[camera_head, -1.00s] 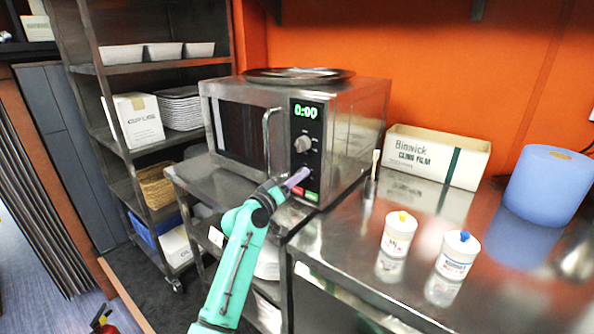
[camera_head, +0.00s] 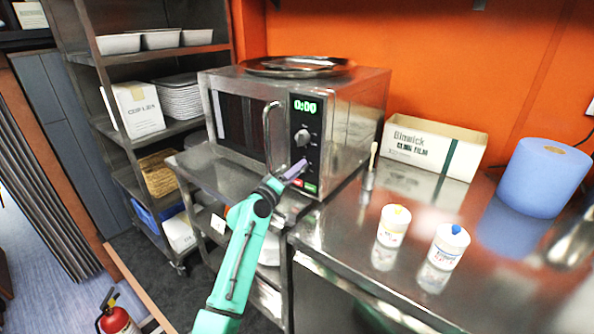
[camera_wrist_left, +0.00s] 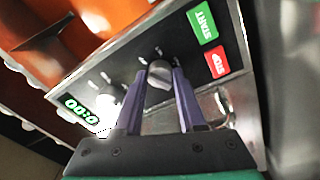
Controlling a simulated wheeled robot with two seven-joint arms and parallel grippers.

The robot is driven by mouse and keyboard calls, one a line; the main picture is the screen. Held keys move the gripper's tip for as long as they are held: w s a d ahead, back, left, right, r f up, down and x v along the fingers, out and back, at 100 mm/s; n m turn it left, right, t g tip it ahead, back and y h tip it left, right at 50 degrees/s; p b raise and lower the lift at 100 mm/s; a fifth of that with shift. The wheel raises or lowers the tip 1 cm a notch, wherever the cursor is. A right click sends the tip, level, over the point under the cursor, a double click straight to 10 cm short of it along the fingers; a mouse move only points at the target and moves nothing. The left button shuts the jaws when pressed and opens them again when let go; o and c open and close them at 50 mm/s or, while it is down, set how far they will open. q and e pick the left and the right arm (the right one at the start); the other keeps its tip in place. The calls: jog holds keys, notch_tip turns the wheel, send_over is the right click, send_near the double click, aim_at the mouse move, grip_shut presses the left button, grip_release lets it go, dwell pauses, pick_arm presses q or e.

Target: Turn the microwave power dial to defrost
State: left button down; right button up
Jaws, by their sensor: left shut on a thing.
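The steel microwave (camera_head: 345,115) stands on the counter, its door to the left of a black control panel. The panel has a green 0:00 display (camera_head: 304,106), an upper dial (camera_head: 302,136) and a smaller lower dial. The lower dial (camera_wrist_left: 158,76) shows clearly in the left wrist view, between the purple fingers of my left gripper (camera_wrist_left: 159,72). In the head view my left gripper (camera_head: 299,167) covers that dial. It is shut on the lower dial. The dial labels are too small to read. My right gripper is out of view.
The door handle (camera_head: 268,138) juts out left of the gripper. The green START button (camera_wrist_left: 202,24) and red STOP button (camera_wrist_left: 217,63) are close by. A brush holder (camera_head: 369,178), two white bottles (camera_head: 394,224) and a cling film box (camera_head: 432,146) stand to the right.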

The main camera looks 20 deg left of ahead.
pick_arm(q)
jog(key=shift+f, duration=0.1)
jog(key=c, duration=0.5)
grip_release()
jog(key=b+v, duration=0.2)
jog(key=v, duration=1.2)
jog(key=shift+s+a, duration=0.15)
jog(key=shift+s, duration=0.15)
